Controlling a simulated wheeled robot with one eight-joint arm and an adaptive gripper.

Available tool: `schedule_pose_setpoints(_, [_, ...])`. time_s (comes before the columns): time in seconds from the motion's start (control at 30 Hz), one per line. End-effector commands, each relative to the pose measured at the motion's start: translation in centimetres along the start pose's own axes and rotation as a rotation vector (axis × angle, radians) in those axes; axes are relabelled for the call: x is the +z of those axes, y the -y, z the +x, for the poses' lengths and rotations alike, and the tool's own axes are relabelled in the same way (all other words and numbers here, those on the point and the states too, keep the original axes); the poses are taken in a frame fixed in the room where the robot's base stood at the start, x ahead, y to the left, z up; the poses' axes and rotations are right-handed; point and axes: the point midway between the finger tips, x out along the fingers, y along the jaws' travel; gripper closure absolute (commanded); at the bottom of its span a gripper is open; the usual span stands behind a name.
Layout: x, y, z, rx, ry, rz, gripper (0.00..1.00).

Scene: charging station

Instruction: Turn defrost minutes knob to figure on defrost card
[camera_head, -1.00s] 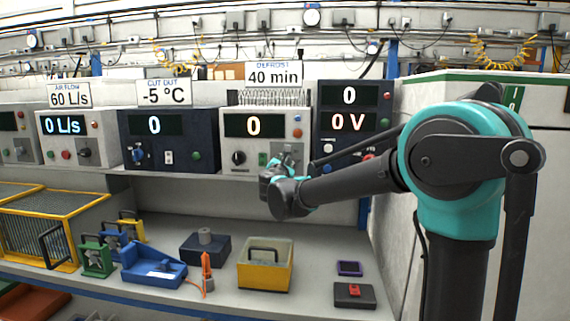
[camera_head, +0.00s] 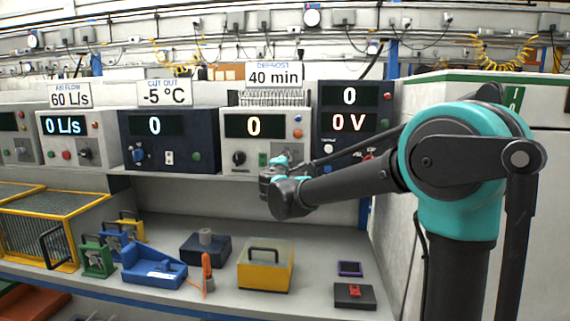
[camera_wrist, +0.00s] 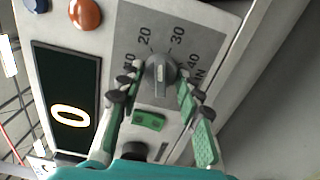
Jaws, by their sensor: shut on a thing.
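The defrost unit (camera_head: 229,140) is a pale box on the shelf, its display (camera_head: 253,126) reading 0. The defrost card (camera_head: 274,75) above it reads 40 min. In the wrist view the minutes knob (camera_wrist: 160,72) is grey with a pale line, on a dial plate (camera_wrist: 212,32) marked 10, 20, 30, 40 and MIN. My gripper (camera_wrist: 158,82) has its fingers on either side of the knob and is shut on it. The pale line lies roughly up and down in the picture; which end points is unclear.
A green rocker switch (camera_wrist: 148,121) and a dark round knob (camera_wrist: 133,151) sit close to my fingers. A dark unit (camera_head: 352,100) stands directly right of the defrost unit.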

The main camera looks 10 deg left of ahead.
Motion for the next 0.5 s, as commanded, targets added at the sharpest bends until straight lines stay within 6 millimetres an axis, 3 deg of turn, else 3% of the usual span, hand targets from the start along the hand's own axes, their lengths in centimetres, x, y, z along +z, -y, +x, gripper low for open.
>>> schedule_pose_setpoints(0.5, [0.08, 0.01, -0.06, -0.001, 0.001, 0.490, 0.94])
